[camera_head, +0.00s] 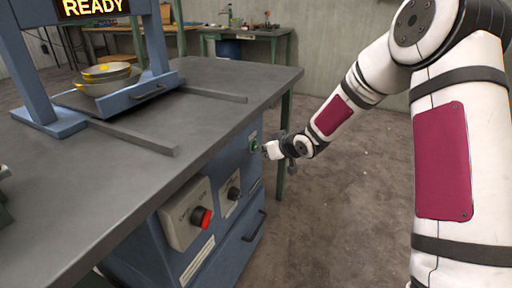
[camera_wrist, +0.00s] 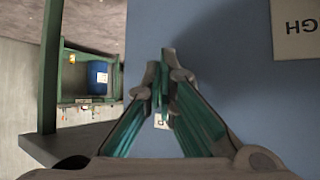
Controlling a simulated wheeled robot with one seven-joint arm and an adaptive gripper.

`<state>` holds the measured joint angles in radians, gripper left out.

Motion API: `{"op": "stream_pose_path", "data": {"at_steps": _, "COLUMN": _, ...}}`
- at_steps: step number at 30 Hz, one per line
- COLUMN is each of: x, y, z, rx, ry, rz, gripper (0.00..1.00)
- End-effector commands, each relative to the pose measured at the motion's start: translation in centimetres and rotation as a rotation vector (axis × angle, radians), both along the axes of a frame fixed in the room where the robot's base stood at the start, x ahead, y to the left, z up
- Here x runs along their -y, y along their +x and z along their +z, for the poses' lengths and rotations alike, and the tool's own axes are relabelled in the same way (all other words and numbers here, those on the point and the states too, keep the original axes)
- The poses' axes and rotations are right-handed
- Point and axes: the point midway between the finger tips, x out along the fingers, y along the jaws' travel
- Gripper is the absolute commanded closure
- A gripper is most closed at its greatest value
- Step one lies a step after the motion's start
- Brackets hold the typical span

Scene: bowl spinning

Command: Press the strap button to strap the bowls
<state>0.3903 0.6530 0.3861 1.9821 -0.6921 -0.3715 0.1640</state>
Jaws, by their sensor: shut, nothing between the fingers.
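The stacked bowls (camera_head: 108,78), grey with yellow in them, sit in the blue strapping frame (camera_head: 146,40) at the back left in the head view. A display above them reads READY (camera_head: 93,7). A green button (camera_head: 254,145) is on the blue cabinet's front face, near its right end. My gripper (camera_head: 268,150) is shut and empty, its tip at or very close to the green button; contact cannot be told. In the wrist view my gripper (camera_wrist: 165,75) points at the blue panel (camera_wrist: 225,70), and its fingers hide the button.
A red knob (camera_head: 202,217) on a grey box and a black knob (camera_head: 234,193) are left of my gripper on the cabinet. The grey tabletop (camera_head: 215,85) has two raised rails. Workbenches (camera_head: 250,32) stand behind. The floor at right is open.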

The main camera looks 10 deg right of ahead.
Motion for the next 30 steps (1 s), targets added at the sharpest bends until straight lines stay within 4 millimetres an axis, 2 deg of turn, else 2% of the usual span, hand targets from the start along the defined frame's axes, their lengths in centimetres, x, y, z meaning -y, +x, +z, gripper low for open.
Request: {"op": "stream_pose_path", "data": {"at_steps": 30, "x": -0.66, "y": 0.46, "z": 0.01, "rx": 0.001, "ry": 0.0, "rz": 0.0, "gripper": 1.0}}
